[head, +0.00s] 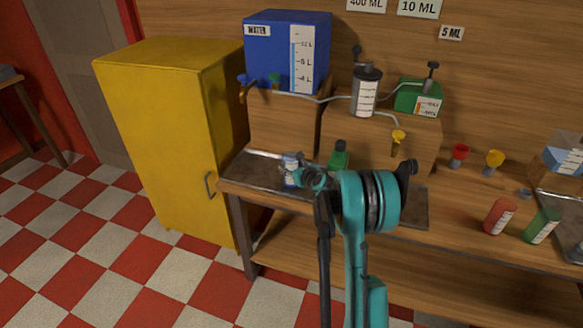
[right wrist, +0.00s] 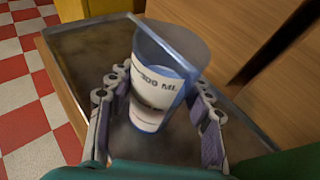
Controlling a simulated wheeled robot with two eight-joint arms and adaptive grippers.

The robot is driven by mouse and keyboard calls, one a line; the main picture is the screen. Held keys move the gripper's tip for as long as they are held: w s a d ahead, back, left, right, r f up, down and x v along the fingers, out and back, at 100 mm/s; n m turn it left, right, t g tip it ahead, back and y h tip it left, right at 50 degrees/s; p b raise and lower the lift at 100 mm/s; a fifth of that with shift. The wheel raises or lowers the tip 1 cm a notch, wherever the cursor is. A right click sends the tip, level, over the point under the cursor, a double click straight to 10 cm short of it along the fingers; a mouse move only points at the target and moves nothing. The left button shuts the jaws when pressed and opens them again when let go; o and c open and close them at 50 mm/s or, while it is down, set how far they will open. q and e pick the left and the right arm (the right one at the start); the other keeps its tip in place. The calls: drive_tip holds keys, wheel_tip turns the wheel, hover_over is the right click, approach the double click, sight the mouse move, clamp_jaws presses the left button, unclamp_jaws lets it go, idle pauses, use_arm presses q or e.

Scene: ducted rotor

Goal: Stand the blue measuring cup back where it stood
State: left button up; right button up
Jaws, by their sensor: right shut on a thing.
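The blue measuring cup (right wrist: 155,88) is clear with a blue rim and a white "ML" label. It stands mouth up between the fingers of my right gripper (right wrist: 158,104), which is shut on its sides. In the head view the cup (head: 291,167) is small and partly covered by the right gripper (head: 300,178). It is over the left end of a grey metal tray (head: 250,166) on the workbench. I cannot tell whether its base touches the tray. My left gripper is not in view.
A blue water tank (head: 275,35) stands on a wooden box behind the tray. A green bottle (head: 339,155) is right of the cup. A yellow cabinet (head: 150,110) is on the left. Red (head: 498,216) and green (head: 541,225) containers are at the right.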

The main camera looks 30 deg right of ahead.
drive_tip(key=shift+f+b, duration=0.3)
drive_tip(key=shift+f, duration=0.1)
drive_tip(key=o, duration=1.5)
drive_tip(key=shift+c, duration=0.2)
drive_tip(key=d+v, duration=0.1)
drive_tip(key=v, duration=1.1)
drive_tip(key=s+a+r+n+g+y, duration=0.1)
drive_tip(key=s+a+r+n+g, duration=0.15)
drive_tip(key=s+a+n, duration=0.5)
drive_tip(key=s+a+r+n+g+y, duration=0.1)
drive_tip(key=s+a+r+n, duration=0.15)
drive_tip(key=a+n, duration=0.85)
drive_tip(key=s+a+f+n+g, duration=0.1)
drive_tip(key=s+a+n, duration=0.3)
drive_tip(key=s+n, duration=0.4)
drive_tip(key=s+a+f+n+g+h, duration=0.1)
drive_tip(key=s+a+n+g, duration=0.1)
drive_tip(key=s+a+n, duration=0.3)
drive_tip(key=s+n, duration=0.4)
drive_tip(key=n, duration=0.1)
drive_tip(key=shift+s+f, duration=0.2)
drive_tip(key=shift+f, duration=0.15)
